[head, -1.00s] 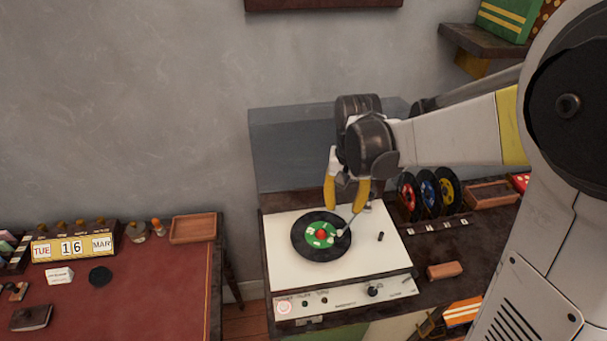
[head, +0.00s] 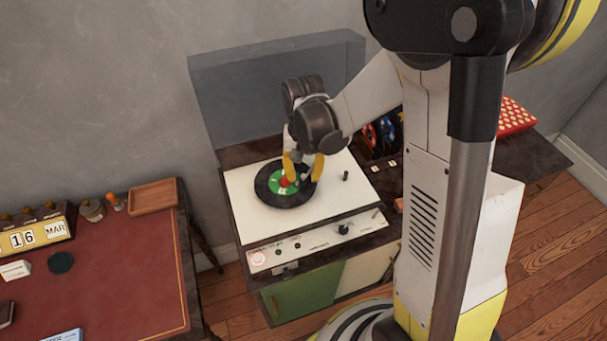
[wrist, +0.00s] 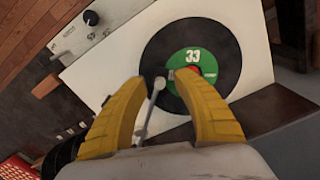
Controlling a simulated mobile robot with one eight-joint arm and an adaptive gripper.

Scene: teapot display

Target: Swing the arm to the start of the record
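The black record (head: 267,190) with a green label lies on the white turntable (head: 240,185). It also shows in the wrist view (wrist: 230,45), where the label reads 33. The pale tonearm (wrist: 152,108) reaches over the record, its head end close to the label's edge. My gripper (head: 304,168) is low over the record, fingers pointing down. In the wrist view its yellow fingers (wrist: 160,82) are apart, with the tonearm in the gap between them. I cannot tell whether a finger touches it. The tonearm's base is hidden by my gripper.
The turntable's raised clear lid (head: 275,90) stands behind it. Control knobs (head: 343,229) line its front panel. Several upright records (head: 385,130) stand to the right, partly behind my arm. A red desk (head: 110,270) with a wooden tray (head: 153,197) is at left.

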